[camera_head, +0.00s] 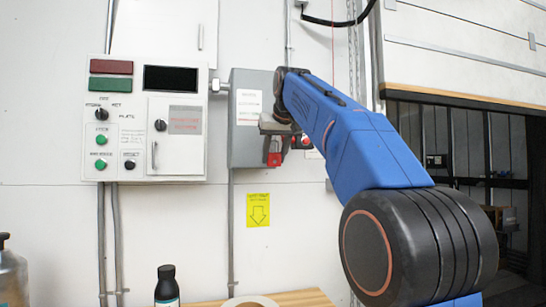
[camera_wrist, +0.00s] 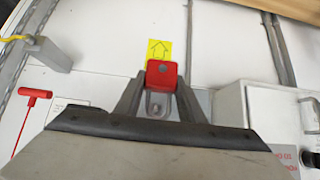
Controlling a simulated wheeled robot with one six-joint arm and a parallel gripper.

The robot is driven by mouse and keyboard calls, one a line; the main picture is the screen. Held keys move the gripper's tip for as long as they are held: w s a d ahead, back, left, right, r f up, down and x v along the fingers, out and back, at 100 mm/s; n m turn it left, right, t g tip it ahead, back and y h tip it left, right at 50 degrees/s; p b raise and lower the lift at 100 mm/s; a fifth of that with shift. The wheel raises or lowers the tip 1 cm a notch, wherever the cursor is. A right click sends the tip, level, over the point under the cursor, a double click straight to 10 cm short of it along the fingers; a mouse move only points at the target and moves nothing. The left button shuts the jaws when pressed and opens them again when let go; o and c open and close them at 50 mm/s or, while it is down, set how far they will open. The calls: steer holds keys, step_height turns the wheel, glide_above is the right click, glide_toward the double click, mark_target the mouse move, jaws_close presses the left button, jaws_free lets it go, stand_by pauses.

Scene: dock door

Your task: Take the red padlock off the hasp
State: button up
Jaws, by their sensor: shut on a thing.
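The red padlock (camera_head: 274,159) shows at the lower front of the grey switch box (camera_head: 250,138) on the wall. In the wrist view the padlock (camera_wrist: 162,74) has its red body between the tips of my gripper (camera_wrist: 160,86), with a grey metal loop (camera_wrist: 156,104) beside it. My gripper (camera_head: 275,146) is shut on the padlock. In the head view my gripper and arm cover part of the box. The hasp is not clearly visible, and I cannot tell whether the shackle is still through it.
A white control panel (camera_head: 147,126) with knobs and buttons is left of the box. A yellow arrow label (camera_head: 258,210) is on the wall below. Conduits run down the wall.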

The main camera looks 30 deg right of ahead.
steer(key=s+a, duration=0.2)
steer(key=s, duration=0.6)
steer(key=shift+s+a, duration=0.25)
steer(key=shift+s, duration=0.05)
stand_by(1.2)
